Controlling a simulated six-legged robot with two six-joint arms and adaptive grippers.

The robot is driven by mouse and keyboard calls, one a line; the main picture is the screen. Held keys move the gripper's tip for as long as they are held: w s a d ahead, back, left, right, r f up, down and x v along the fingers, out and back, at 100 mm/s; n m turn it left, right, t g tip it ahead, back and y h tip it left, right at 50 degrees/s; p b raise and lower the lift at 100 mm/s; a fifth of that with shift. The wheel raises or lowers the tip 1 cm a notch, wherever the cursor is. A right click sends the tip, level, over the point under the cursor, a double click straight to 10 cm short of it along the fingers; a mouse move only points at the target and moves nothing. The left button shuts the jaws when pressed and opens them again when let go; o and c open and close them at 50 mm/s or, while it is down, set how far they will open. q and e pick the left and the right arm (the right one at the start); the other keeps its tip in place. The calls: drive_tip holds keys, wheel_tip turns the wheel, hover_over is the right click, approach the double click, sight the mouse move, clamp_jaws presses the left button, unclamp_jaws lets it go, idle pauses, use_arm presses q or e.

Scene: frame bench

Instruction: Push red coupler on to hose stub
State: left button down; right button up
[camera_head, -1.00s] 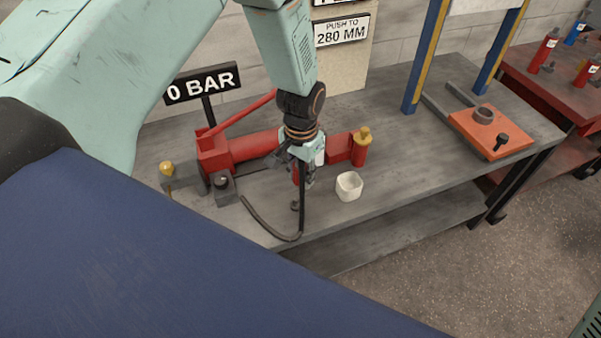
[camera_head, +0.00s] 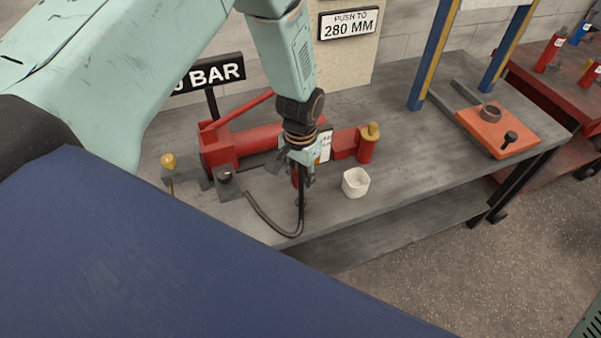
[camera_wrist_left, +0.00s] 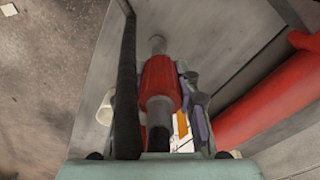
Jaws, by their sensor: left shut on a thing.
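My left gripper (camera_head: 303,178) points down over the front of the grey bench, beside the red pump. It is shut on the red coupler (camera_wrist_left: 160,82), which shows between the fingers in the left wrist view. A grey metal end (camera_wrist_left: 157,44) shows beyond the coupler and a grey collar on the near side. The black hose (camera_head: 272,223) curves along the bench front and rises to the gripper; it also passes beside the coupler in the left wrist view (camera_wrist_left: 127,85). I cannot tell the hose stub apart, nor whether the coupler touches it. My right gripper is not in view.
The red pump (camera_head: 258,140) lies behind my left gripper. A white cup (camera_head: 355,183) stands close to its right. A pressure sign (camera_head: 215,74) stands behind the pump. An orange plate (camera_head: 497,132) lies at the right, with clear bench between it and the cup.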

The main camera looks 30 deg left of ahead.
use_arm(q)
drive_tip(key=shift+d+f+b, duration=0.4)
drive_tip(key=shift+d+f, duration=0.15)
drive_tip(key=shift+f, duration=0.2)
drive_tip(key=shift+w+f, duration=0.1)
drive_tip(key=shift+f, duration=0.2)
drive_tip(key=shift+w+a+f, duration=0.1)
drive_tip(key=shift+a+f, duration=0.1)
drive_tip(key=shift+a, duration=0.35)
drive_tip(key=shift+d+r, duration=0.2)
drive_tip(key=shift+d, duration=0.2)
drive_tip(key=shift+a+f, duration=0.1)
drive_tip(key=shift+f, duration=0.05)
drive_tip(key=shift+a, duration=0.35)
drive_tip(key=shift+d, duration=0.2)
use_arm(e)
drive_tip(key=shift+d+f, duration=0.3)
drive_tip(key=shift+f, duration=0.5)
use_arm(q)
drive_tip(key=shift+a, duration=0.15)
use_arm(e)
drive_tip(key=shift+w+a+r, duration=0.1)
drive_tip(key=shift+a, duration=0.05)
